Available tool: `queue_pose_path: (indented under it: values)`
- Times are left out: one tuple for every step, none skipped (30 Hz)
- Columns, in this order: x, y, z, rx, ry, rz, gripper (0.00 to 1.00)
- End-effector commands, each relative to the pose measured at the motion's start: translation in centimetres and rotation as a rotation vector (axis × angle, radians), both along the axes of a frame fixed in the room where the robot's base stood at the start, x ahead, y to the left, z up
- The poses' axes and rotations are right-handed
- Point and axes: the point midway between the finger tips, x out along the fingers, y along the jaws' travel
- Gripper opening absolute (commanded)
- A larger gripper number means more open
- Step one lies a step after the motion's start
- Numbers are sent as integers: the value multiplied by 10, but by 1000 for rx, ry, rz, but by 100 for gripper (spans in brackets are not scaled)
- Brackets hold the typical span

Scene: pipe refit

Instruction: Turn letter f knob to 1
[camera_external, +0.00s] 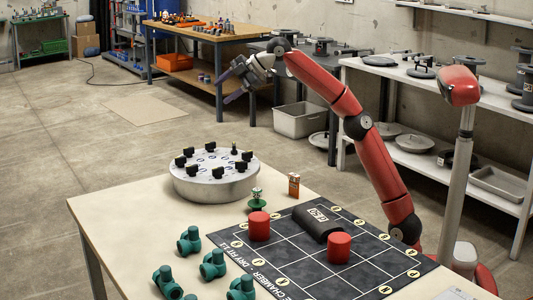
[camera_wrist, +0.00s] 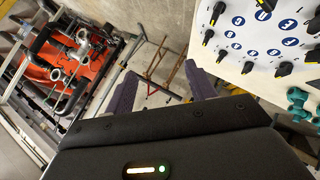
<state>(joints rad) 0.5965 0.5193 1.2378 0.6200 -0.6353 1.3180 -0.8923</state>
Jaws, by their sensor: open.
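The round grey drum with the knobs (camera_external: 214,187) stands on the near table. Several black knobs ring its white top, which has blue discs. In the wrist view the white top (camera_wrist: 262,68) fills the upper right, with black, yellow-marked knobs and letters on blue discs.
On the near table, a green-topped piece (camera_external: 257,198) and an orange box (camera_external: 294,185) stand right of the drum. Red cylinders (camera_external: 340,247) and a black block (camera_external: 317,223) sit on the dark grid mat (camera_external: 289,251). Several green fittings (camera_external: 213,264) lie in front. Air around my gripper looks clear.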

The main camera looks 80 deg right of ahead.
Motion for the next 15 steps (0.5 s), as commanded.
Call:
queue_pose_path:
  values:
    - [-2, 27, -31, 74, 132, 127, 55]
    - [-8, 43, -46, 110, 209, 209, 55]
    - [-18, 62, -61, 155, 298, 318, 55]
    - [-25, 74, -71, 183, 357, 398, 55]
    - [-33, 84, -78, 208, 408, 475, 55]
    - [-44, 96, -85, 235, 466, 571, 55]
    - [-51, 103, -89, 253, 503, 633, 55]
    - [-58, 109, -92, 267, 533, 691, 55]
    - [-65, 114, -95, 282, 565, 756, 55]
    - [-69, 117, -96, 291, 582, 795, 55]
    - [-73, 119, -97, 297, 595, 827, 55]
    - [-76, 121, -98, 304, 609, 857, 55]
    - [-78, 121, -99, 307, 616, 871, 55]
    - [-80, 122, -100, 309, 621, 882, 55]
    - [-80, 123, -100, 310, 624, 888, 55]
